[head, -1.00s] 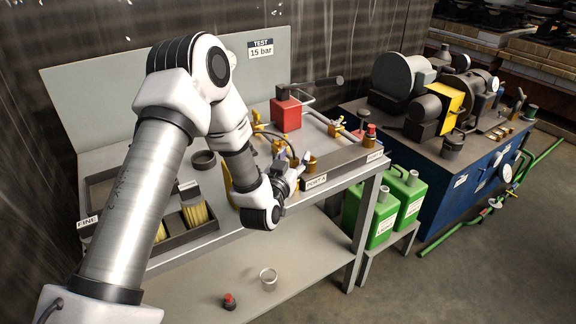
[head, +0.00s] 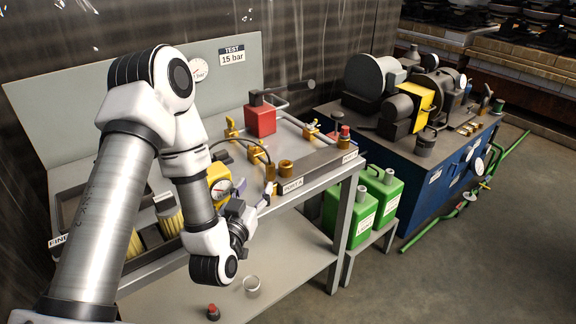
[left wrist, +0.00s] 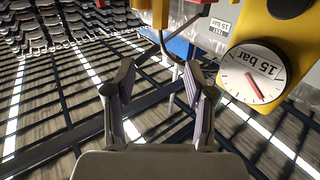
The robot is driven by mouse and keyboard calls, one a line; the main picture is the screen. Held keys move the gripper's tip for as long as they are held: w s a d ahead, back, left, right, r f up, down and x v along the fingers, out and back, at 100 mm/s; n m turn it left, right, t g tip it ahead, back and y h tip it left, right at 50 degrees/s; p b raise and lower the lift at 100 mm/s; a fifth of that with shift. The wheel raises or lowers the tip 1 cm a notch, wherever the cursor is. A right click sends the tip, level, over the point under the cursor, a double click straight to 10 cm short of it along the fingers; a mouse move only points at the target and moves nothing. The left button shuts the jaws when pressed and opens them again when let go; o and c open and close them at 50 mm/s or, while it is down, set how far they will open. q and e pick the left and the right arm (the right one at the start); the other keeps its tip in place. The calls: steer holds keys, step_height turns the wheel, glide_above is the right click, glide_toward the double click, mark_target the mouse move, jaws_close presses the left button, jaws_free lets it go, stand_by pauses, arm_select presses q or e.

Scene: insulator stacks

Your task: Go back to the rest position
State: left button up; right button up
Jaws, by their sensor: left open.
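My left gripper (head: 258,197) is open and empty, in front of the bench's near edge. In the left wrist view its two fingers (left wrist: 160,95) stand apart with nothing between them. The yellow device with a round dial (head: 220,186) is just behind the gripper in the head view. My right gripper is not in view.
The test bench (head: 338,177) carries a red block (head: 260,119), brass fittings (head: 286,168) and a PORT A label. Green canisters (head: 381,193) stand on a low stand to the right. A clear ring (head: 252,285) and a red-topped part (head: 213,312) lie on the lower shelf.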

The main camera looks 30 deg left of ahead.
arm_select(q)
steer(key=s+d+f+m+g+h+p, duration=0.2)
steer(key=s+d+f+g, duration=0.15)
steer(key=f, duration=0.45)
steer(key=s+d+f+m+g+h+p, duration=0.25)
steer(key=s+d+f, duration=0.2)
steer(key=f, duration=0.25)
steer(key=s+d+f+n+g, duration=0.1)
steer(key=s+f+g, duration=0.4)
steer(key=s, duration=0.4)
steer(key=s+d+f+n+g, duration=0.1)
steer(key=s+d+f+g, duration=0.1)
steer(key=s+f+g, duration=0.3)
steer(key=s+g, duration=0.1)
steer(key=s, duration=0.2)
steer(key=shift+s+f+p, duration=0.3)
steer(key=shift+s+p, duration=0.1)
